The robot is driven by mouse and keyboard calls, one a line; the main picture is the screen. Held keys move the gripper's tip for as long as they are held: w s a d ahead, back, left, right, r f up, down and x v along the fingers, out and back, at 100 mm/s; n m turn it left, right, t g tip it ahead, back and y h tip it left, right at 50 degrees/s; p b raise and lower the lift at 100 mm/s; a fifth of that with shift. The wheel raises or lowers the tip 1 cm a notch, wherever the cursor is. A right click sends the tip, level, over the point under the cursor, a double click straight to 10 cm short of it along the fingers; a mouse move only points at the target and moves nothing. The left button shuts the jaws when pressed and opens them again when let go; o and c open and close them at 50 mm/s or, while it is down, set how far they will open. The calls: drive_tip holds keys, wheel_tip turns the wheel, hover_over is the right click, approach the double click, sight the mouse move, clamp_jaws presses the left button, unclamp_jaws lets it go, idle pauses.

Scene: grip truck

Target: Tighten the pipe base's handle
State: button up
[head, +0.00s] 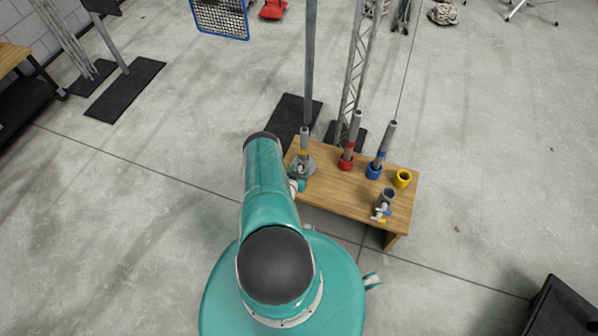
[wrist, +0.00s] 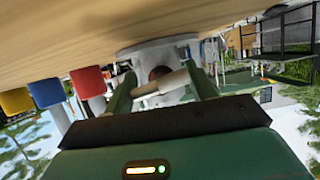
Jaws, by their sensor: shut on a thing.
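The grey pipe base (head: 303,168) stands at the left end of the wooden table, with a grey pipe (head: 304,142) with a yellow band upright in it. My gripper (head: 297,186) is at the near side of this base, partly hidden by my arm. In the wrist view, which is turned over, the base (wrist: 152,52) hangs from the tabletop. Its pale handle bar (wrist: 172,83) lies across between the two green fingers of my gripper (wrist: 160,88), which is shut on it. The handle's exact angle is hard to tell.
On the table (head: 335,190) stand a red holder (head: 346,163) and a blue holder (head: 374,171) with pipes, an empty yellow holder (head: 403,179), and a second grey base (head: 389,195) with a handle. Tall metal stands (head: 310,70) rise behind the table.

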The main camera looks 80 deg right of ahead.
drive_tip(key=o, duration=0.7)
drive_tip(key=shift+c, duration=0.2)
drive_tip(key=shift+a, duration=0.1)
drive_tip(key=v, duration=1.3)
drive_tip(key=shift+a+r, duration=0.2)
drive_tip(key=shift+a, duration=0.1)
